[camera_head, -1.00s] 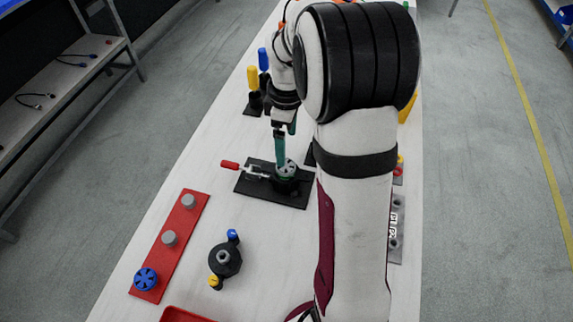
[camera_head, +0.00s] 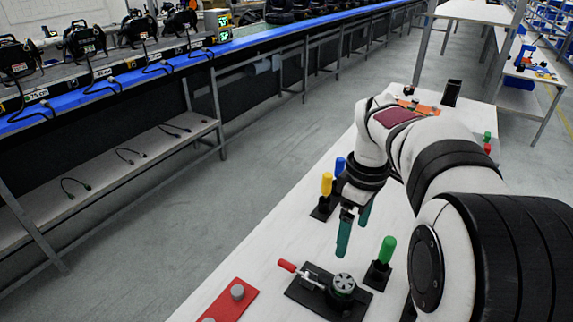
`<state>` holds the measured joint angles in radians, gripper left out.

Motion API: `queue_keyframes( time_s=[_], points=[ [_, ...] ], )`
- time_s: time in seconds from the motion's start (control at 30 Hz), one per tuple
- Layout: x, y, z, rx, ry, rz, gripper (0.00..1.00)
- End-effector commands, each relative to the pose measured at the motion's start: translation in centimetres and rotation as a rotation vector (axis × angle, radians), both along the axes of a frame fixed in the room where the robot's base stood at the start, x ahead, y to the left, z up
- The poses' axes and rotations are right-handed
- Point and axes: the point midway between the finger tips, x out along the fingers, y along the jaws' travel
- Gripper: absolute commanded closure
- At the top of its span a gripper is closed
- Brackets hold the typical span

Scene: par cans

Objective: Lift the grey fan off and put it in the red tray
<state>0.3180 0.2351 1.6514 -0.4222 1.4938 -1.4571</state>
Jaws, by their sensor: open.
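The grey fan (camera_head: 343,283) sits in a dark round holder on a black base plate (camera_head: 300,292) near the bottom of the view. A toggle clamp with a red handle (camera_head: 287,266) is on the same plate, left of the fan. My gripper (camera_head: 353,240), with teal fingers, is open and empty. It hangs above and just behind the fan, apart from it.
A green-handled tool (camera_head: 387,250) stands right of the fan. Yellow (camera_head: 326,185) and blue (camera_head: 340,167) handles stand behind my gripper. My arm hides the table's right side.

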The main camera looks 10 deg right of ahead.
Motion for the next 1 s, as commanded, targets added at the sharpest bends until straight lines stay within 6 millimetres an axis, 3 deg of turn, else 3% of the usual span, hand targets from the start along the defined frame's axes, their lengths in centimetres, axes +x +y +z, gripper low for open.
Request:
queue_keyframes(
  time_s=[0.07, 0.1, 0.2, 0.3, 0.4, 0.5, 0.83, 0.87, 0.93, 1.0],
  points=[
    [-3.6, 3.8, 0.8, 0.025, -0.003, -0.182, 0.00],
    [-6.3, 6.2, 0.8, 0.043, 0.004, -0.321, 0.00],
    [-13.2, 10.9, -0.3, 0.087, 0.036, -0.675, 0.00],
    [-18.9, 13.6, -2.3, 0.111, 0.079, -0.959, 0.00],
    [-22.0, 14.7, -3.8, 0.119, 0.109, -1.126, 0.04],
    [-22.8, 15.0, -4.3, 0.118, 0.121, -1.182, 0.04],
    [-22.6, 14.9, -4.2, 0.118, 0.120, -1.186, 0.04],
    [-22.0, 14.7, -4.0, 0.115, 0.118, -1.196, 0.04],
    [-19.1, 13.6, -2.8, 0.101, 0.109, -1.254, 0.04],
    [-14.0, 11.2, -1.4, 0.078, 0.092, -1.351, 0.04]
  ],
)
